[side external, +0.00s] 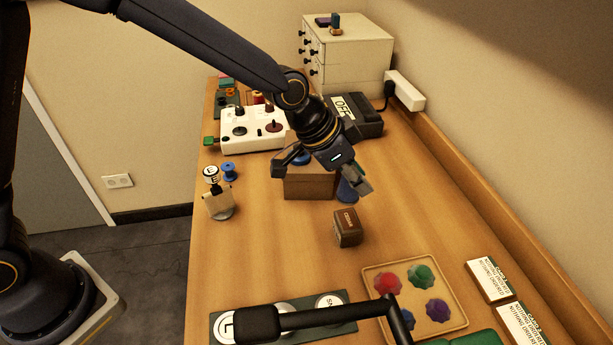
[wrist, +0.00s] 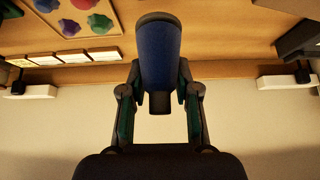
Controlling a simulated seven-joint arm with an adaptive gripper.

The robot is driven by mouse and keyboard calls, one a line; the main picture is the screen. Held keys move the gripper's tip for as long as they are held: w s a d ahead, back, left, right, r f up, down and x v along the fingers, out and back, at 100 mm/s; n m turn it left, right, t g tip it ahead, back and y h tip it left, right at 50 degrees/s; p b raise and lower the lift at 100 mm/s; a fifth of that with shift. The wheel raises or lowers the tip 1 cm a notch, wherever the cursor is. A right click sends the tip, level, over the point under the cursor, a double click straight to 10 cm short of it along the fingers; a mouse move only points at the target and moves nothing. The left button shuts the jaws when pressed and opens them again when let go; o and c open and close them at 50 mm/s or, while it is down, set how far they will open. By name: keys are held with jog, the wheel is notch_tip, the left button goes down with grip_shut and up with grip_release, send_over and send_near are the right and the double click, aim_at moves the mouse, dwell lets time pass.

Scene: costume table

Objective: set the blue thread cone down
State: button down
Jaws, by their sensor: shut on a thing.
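The blue thread cone (wrist: 159,60) is held between the two fingers of my gripper (wrist: 160,92) in the wrist view. In the side external view the blue cone (side external: 347,191) shows partly, below and behind my gripper (side external: 330,172). My gripper is shut on it, beside the brown box. The cone appears above the wooden table (side external: 270,245); I cannot tell whether its lower end touches the table.
A brown box (side external: 309,184) stands just left of the cone. A small dark brown block (side external: 347,228) is in front. A tray (side external: 452,323) with coloured pieces lies at the lower right. A white panel (side external: 240,141) and black device (side external: 366,129) are behind. Bare table lies left of the block.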

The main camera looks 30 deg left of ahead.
jog(key=s+a+f+m, duration=0.1)
jog(key=s+f, duration=0.1)
jog(key=s, duration=0.2)
jog(key=s+a+f+m+g, duration=0.1)
jog(key=s+a+f, duration=0.1)
jog(key=s, duration=0.3)
jog(key=s+a+f, duration=0.1)
jog(key=s+f, duration=0.2)
jog(key=s, duration=0.1)
jog(key=shift+s+a+f+m+h, duration=0.3)
jog(key=shift+a+f+m+h, duration=0.1)
jog(key=shift+w+f, duration=0.1)
jog(key=shift+f, duration=2.3)
jog(key=c, duration=0.8)
grip_release()
jog(key=shift+a+f, duration=0.1)
jog(key=shift+c, duration=0.2)
